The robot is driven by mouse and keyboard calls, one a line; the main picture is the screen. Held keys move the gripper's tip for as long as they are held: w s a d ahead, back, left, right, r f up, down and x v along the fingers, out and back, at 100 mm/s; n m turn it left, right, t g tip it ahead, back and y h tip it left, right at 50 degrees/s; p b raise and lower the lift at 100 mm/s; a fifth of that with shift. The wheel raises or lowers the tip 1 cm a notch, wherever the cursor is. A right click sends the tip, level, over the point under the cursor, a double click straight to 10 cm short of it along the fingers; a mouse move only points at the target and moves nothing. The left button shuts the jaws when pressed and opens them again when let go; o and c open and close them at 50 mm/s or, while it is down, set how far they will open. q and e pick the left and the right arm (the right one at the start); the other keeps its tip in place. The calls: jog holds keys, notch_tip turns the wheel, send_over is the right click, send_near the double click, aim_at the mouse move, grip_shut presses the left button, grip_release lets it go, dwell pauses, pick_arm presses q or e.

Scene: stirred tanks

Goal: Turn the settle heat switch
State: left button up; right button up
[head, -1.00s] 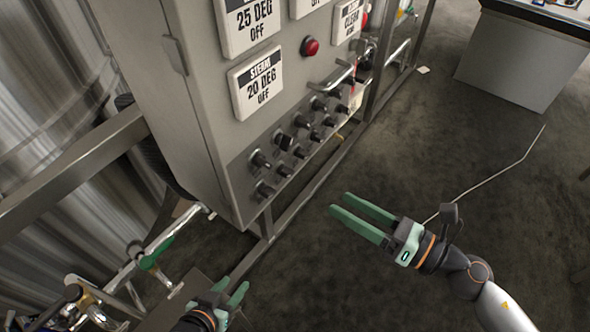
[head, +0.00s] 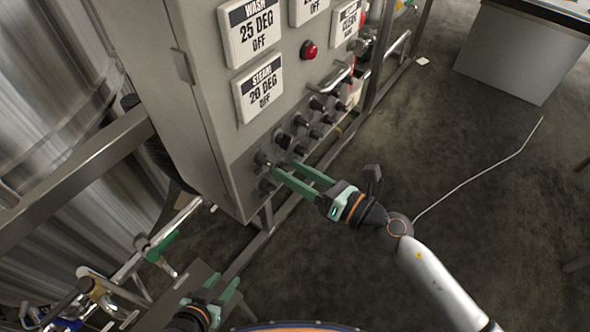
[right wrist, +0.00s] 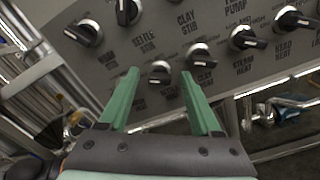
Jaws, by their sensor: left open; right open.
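The grey control cabinet (head: 200,105) carries rows of black knobs on its lower face. In the right wrist view, a black-and-silver knob (right wrist: 160,73) below the "SETTLE STIR" label shows between my right fingertips. My left gripper (head: 223,282) is open and empty, low in the head view.
More knobs flank the fingertips, including one to the right (right wrist: 200,56) and one at upper left (right wrist: 85,33). A metal handle (head: 328,80) and red button (head: 309,50) sit above them. Pipes with a green-handled valve (head: 160,247) stand lower left. Floor to the right is mostly clear.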

grip_shut()
dwell(0.4)
jog(key=shift+m, duration=0.3)
jog(key=shift+r+m+p, duration=0.1)
jog(key=shift+m+p, duration=0.8)
jog(key=m+p, duration=0.1)
jog(key=m, duration=0.2)
jog(key=shift+p, duration=0.4)
jog(key=shift+m+p, duration=0.55)
jog(key=shift+m, duration=0.55)
grip_release()
